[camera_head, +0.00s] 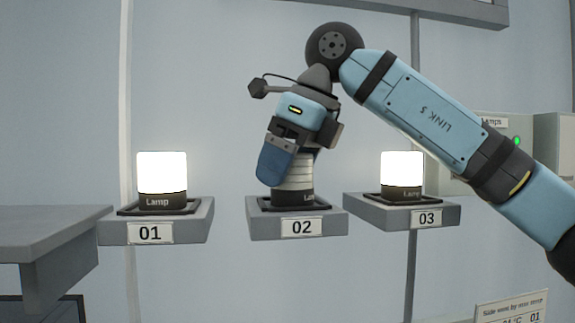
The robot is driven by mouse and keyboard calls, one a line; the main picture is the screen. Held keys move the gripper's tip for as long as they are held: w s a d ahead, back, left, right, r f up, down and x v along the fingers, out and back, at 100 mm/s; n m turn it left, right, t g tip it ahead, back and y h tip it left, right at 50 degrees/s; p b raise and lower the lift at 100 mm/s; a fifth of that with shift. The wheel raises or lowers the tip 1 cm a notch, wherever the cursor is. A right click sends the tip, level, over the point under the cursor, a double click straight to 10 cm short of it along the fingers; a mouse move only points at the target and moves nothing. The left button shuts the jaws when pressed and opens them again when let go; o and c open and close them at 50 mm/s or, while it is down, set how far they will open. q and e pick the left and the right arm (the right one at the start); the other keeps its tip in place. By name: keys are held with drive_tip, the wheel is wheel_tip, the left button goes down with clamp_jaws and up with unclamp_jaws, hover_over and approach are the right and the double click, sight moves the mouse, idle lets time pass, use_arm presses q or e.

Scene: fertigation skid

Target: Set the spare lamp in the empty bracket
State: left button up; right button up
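The lamp (294,178) at bracket 02 (299,226) is unlit, with a pale ribbed body and a dark base lettered in white. It stands upright, and its base appears to be down in the dark frame on the bracket. My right gripper (285,165) reaches down over it from above. One blue finger covers the lamp's upper left side; the other finger and the lamp's top are mostly hidden. I cannot tell whether the fingers press on the lamp. My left gripper is out of view.
A lit lamp (162,172) stands on bracket 01 (157,232) at left, another lit lamp (402,170) on bracket 03 (430,218) at right. A grey shelf (50,232) juts in at far left. A box with a green light (517,141) is behind my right arm.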

drive_tip(key=shift+r, duration=0.15)
drive_tip(key=shift+d+r, duration=0.1)
drive_tip(key=shift+r, duration=0.05)
drive_tip(key=b+v, duration=0.2)
drive_tip(key=v, duration=0.9)
drive_tip(key=shift+s+r+b, duration=0.15)
drive_tip(key=shift+r+b, duration=0.15)
drive_tip(key=shift+d, duration=0.15)
